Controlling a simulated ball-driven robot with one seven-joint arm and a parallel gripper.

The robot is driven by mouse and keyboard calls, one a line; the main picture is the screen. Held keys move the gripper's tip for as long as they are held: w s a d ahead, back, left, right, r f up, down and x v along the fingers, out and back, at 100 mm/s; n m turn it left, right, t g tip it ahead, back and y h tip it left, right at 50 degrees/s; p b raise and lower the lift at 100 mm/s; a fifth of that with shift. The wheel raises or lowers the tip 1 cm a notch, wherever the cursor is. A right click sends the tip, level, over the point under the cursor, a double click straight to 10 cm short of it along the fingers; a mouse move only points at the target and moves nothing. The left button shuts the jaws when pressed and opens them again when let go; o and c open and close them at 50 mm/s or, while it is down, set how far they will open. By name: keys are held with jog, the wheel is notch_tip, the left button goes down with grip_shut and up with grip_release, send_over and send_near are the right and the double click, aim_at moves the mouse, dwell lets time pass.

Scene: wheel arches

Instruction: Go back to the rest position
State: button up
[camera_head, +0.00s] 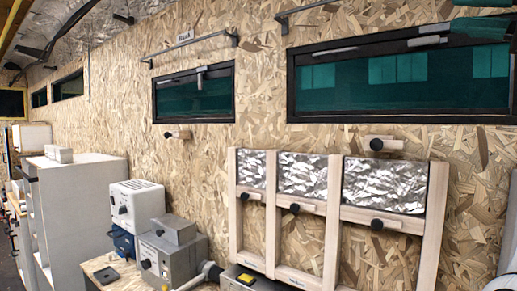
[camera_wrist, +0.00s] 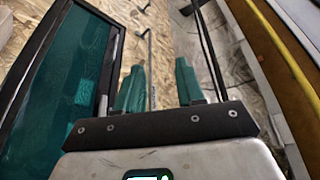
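My gripper (camera_wrist: 160,72) shows in the wrist view with two teal fingers on a dark bar. The fingers stand apart with nothing between them, so it is open and empty. In the head view, the teal fingers of my gripper (camera_head: 456,14) reach in at the top right corner, in front of the upper part of the large window (camera_head: 400,82). The rest of my arm is mostly out of view there.
A wooden frame with silvery panels (camera_head: 300,174) stands against the chipboard wall (camera_head: 130,100). Grey machines (camera_head: 172,254) and a white cabinet (camera_head: 85,215) stand at left. A metal rail (camera_head: 190,48) runs above the smaller window (camera_head: 194,97).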

jog(key=w+f+m+g+h, duration=0.1)
jog(key=w+f+h, duration=0.15)
jog(key=f, duration=1.05)
jog(key=w+f+m+g+h, duration=0.15)
jog(key=w+f, duration=0.25)
jog(key=f, duration=0.8)
jog(key=w+f+m+g+h, duration=0.1)
jog(key=w+f+m+h, duration=0.15)
jog(key=f, duration=1.05)
jog(key=s+a+f+n+g+h, duration=0.1)
jog(key=s+f, duration=0.1)
jog(key=f, duration=0.6)
jog(key=s+a+f+g+h, duration=0.1)
jog(key=s+f+g+h, duration=0.1)
jog(key=f, duration=0.6)
jog(key=s+a+f+n+g+h, duration=0.1)
jog(key=s+f+g, duration=0.1)
jog(key=s+f, duration=0.7)
jog(key=s+a+f+g+h, duration=0.1)
jog(key=s+f+g, duration=0.2)
jog(key=s+f, duration=0.65)
jog(key=s+f+n+g+h, duration=0.1)
jog(key=s+f+g, duration=0.1)
jog(key=s+f, duration=0.4)
jog(key=s+f+n+g+h, duration=0.1)
jog(key=s+f, duration=0.4)
jog(key=s, duration=0.7)
jog(key=shift+a+f+g, duration=0.3)
jog(key=shift+f+g, duration=0.05)
jog(key=shift+g, duration=0.2)
